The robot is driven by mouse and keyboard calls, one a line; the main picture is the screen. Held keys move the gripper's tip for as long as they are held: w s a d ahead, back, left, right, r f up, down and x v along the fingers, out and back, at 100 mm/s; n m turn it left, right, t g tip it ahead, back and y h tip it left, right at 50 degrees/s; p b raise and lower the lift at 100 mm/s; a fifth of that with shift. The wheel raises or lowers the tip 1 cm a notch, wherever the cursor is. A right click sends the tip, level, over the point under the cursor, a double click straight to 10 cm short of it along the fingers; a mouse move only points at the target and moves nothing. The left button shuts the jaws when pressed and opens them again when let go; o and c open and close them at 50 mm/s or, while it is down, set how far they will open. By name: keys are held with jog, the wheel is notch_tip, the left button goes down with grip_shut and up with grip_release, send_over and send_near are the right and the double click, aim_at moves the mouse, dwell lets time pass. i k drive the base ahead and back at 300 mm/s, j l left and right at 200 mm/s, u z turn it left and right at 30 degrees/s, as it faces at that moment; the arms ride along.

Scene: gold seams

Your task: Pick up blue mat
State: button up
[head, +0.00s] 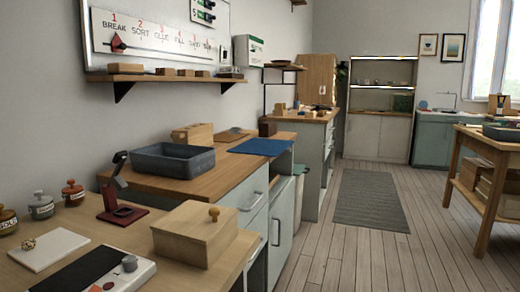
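A flat blue mat (262,146) lies on the wooden counter on the left side of the room, near the counter's far right end. Its right edge lies close to the counter's front edge. Nothing is seen lying on it. My gripper is not in this head view.
A dark blue-grey tray (173,160) stands nearer on the same counter. A closer table holds a wooden box (194,232), a dark red stand (121,205) and jars. A grey rug (370,200) lies on the clear floor. A wooden table (488,165) stands at right.

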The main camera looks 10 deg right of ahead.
aim_at(265, 147)
jog(key=i+l+z, duration=0.6)
jog(key=i, duration=0.25)
jog(key=i+l+z, duration=0.15)
jog(key=i+z, duration=0.15)
jog(key=i, duration=0.2)
jog(key=i+z, duration=0.35)
jog(key=i+l+u, duration=0.2)
jog(key=i, duration=0.25)
jog(key=i+u, duration=0.25)
jog(key=i, duration=0.25)
jog(key=i+l+u, duration=0.2)
jog(key=i, duration=0.25)
jog(key=i+l+u, duration=0.2)
jog(key=u, duration=0.25)
jog(key=i+l+u, duration=0.25)
jog(key=u, duration=0.2)
jog(key=i+l+u, duration=0.2)
jog(key=l+u, duration=0.25)
jog(key=i+l+u, duration=0.15)
jog(key=l+u, duration=0.6)
jog(key=u, duration=0.15)
jog(key=l+u, duration=0.45)
jog(key=u, duration=1.05)
